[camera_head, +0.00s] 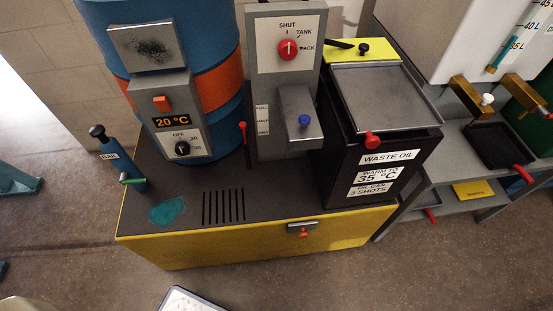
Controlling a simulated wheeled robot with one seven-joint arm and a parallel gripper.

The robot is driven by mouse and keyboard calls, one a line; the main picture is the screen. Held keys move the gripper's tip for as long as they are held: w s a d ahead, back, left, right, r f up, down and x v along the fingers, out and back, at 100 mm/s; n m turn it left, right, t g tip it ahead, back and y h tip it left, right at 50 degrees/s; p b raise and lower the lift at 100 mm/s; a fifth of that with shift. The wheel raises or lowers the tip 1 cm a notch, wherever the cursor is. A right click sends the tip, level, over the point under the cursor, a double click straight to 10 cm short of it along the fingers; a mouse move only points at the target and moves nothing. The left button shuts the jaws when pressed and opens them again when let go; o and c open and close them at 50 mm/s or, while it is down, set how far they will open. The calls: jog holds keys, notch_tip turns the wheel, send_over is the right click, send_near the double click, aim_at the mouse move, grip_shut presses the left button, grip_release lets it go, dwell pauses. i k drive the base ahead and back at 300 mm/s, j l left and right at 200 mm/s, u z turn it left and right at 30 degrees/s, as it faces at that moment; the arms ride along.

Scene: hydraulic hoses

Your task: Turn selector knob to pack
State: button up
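The selector knob (288,49) is a round red knob with a white mark. It sits on a white label plate on the upright grey panel (268,85). The plate reads SHUT above the knob, TANK at the upper right and PACK at the right. The white mark looks about upright, toward SHUT, though it is small. My gripper is not in view, and nothing touches the knob.
A blue drum with an orange band (221,84) carries a heater box (166,103) left of the panel. A black waste oil bin (338,160) stands at its right. Floor (330,285) lies in front of the yellow-edged base (190,252).

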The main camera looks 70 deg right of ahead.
aim_at(288, 50)
jog(key=k+l+u, duration=0.25)
jog(key=k, duration=0.7)
jog(key=k+l+u, duration=0.2)
jog(key=k, duration=0.7)
